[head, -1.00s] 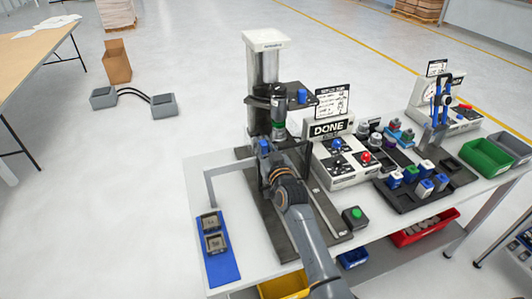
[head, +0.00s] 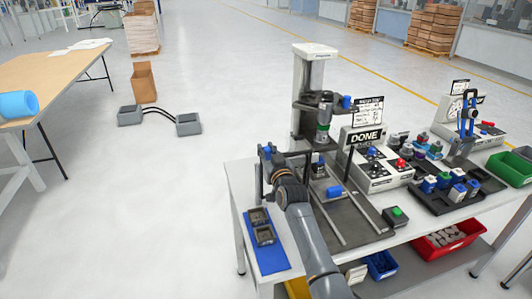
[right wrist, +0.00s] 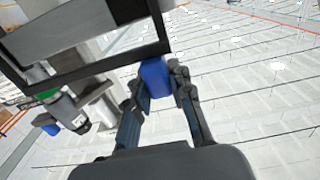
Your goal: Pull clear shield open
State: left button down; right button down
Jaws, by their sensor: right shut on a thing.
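The press machine (head: 312,75) stands on the table with a dark spindle and a green band. The clear shield shows in the right wrist view as a dark rectangular frame (right wrist: 85,66) around a see-through pane, with a blue handle (right wrist: 155,77) at its edge. My right gripper (right wrist: 162,82) is shut on that blue handle. In the head view, my right gripper (head: 268,155) is left of the press, apart from its column. The arm hides part of the shield there. My left gripper is not in view.
A blue tray (head: 268,262) with two dark blocks lies at the table's left edge. A DONE display box (head: 364,137), a green-button box (head: 396,216) and a black parts tray (head: 435,202) stand to the right. Open floor lies left of the table.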

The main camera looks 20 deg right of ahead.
jog(key=shift+d, duration=0.1)
jog(key=c, duration=1.3)
grip_release()
jog(key=shift+o, duration=0.7)
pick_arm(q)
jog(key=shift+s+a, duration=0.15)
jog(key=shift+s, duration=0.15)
pick_arm(e)
jog(key=s, duration=1.2)
jog(key=shift+d, duration=0.2)
